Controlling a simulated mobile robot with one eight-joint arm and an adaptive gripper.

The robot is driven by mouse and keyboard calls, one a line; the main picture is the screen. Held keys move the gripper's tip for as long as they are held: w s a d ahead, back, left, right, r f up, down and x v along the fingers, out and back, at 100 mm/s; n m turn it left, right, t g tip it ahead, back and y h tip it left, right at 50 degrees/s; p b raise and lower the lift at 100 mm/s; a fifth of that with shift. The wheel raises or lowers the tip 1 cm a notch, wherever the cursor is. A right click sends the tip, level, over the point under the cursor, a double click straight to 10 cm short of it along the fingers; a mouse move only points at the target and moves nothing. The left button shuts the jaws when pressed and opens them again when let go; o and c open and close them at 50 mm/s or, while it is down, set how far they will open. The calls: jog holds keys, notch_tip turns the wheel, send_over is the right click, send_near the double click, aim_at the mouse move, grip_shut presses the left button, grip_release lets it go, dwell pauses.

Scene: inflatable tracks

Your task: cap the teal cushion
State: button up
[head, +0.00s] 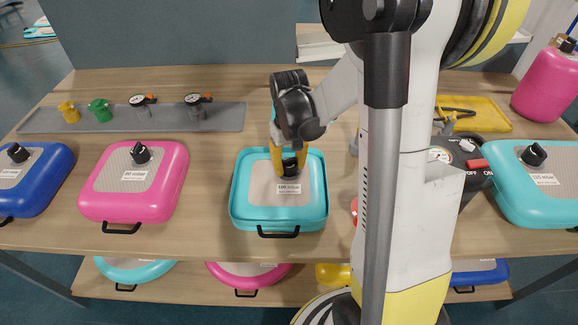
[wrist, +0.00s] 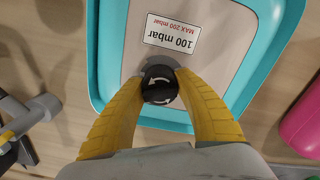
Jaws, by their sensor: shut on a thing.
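The teal cushion (head: 258,196) lies in the middle of the table, with a grey top panel and a label reading 100 mbar. It also fills the upper part of the wrist view (wrist: 263,30). My gripper (head: 288,164) reaches down to the cushion's valve spot near its far edge. In the wrist view its yellow fingers (wrist: 160,92) are shut on a black cap (wrist: 160,76) with white arrow marks. The cap is at the cushion's panel; the valve beneath is hidden, so I cannot tell whether the cap is seated.
Pink (head: 112,205) and blue (head: 45,190) cushions lie to the left, each with a black cap. Another teal cushion (head: 510,205) lies right. A grey mat (head: 75,121) at back left holds fittings and gauges. A black pump unit (head: 465,148) stands beyond my column.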

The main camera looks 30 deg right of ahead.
jog(key=shift+n, duration=0.3)
jog(key=n, duration=0.4)
jog(key=shift+n, duration=0.4)
jog(key=n, duration=0.4)
jog(key=shift+n+b, duration=0.3)
jog(key=shift+b, duration=0.1)
jog(key=o, duration=1)
jog(key=shift+r, duration=0.15)
